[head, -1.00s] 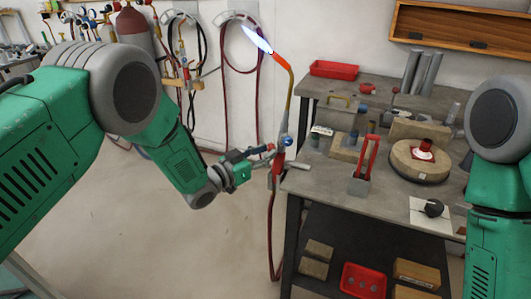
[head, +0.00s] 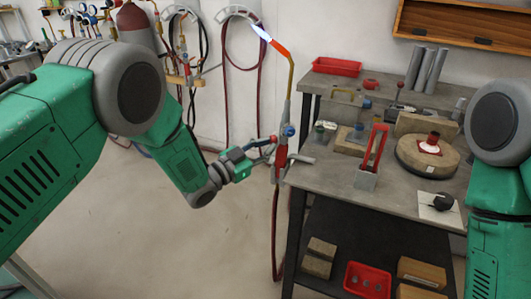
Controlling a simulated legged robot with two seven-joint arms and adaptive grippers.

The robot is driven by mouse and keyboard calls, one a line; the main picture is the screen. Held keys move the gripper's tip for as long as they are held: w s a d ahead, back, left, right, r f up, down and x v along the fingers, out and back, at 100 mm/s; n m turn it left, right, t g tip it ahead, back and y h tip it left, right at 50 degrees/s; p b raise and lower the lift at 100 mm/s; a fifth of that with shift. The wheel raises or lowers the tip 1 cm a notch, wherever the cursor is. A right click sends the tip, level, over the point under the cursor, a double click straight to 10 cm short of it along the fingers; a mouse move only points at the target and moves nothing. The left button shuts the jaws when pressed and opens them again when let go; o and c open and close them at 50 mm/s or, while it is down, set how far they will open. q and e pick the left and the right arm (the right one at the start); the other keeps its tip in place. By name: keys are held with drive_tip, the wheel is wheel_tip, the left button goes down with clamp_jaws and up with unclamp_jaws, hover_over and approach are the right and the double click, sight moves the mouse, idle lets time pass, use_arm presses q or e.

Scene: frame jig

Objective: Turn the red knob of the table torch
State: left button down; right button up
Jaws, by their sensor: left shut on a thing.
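The table torch (head: 283,157) stands upright at the left edge of the workbench, with a red lower body, a blue knob (head: 289,131) and a brass-coloured neck. A short whitish-blue flame (head: 261,33) shows at its tip, beside an orange-red section. My left gripper (head: 267,144) reaches the torch from the left and is shut at the red knob (head: 272,139); its fingers partly hide the knob. My right arm comes in at the right edge, and its gripper is out of view.
The workbench (head: 330,176) holds a red tray (head: 336,67), a small stand with red uprights (head: 366,178), a round block (head: 428,160) and grey cylinders (head: 425,70). A red hose (head: 275,240) hangs below the torch. The floor left of the bench is clear.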

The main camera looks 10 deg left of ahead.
use_arm(q)
drive_tip(key=m, duration=0.1)
drive_tip(key=m+b, duration=0.1)
drive_tip(key=m+h+b, duration=0.1)
drive_tip(key=shift+w+a+r+m, duration=0.1)
drive_tip(key=shift+w+r+m, duration=0.2)
drive_tip(key=shift+w+r, duration=0.1)
drive_tip(key=shift+b, duration=0.3)
drive_tip(key=c, duration=1.3)
unclamp_jaws()
drive_tip(key=shift+s+d+f, duration=0.1)
drive_tip(key=shift+d+f, duration=0.1)
drive_tip(key=shift+d, duration=0.05)
drive_tip(key=v, duration=1.2)
drive_tip(key=shift+f, duration=0.25)
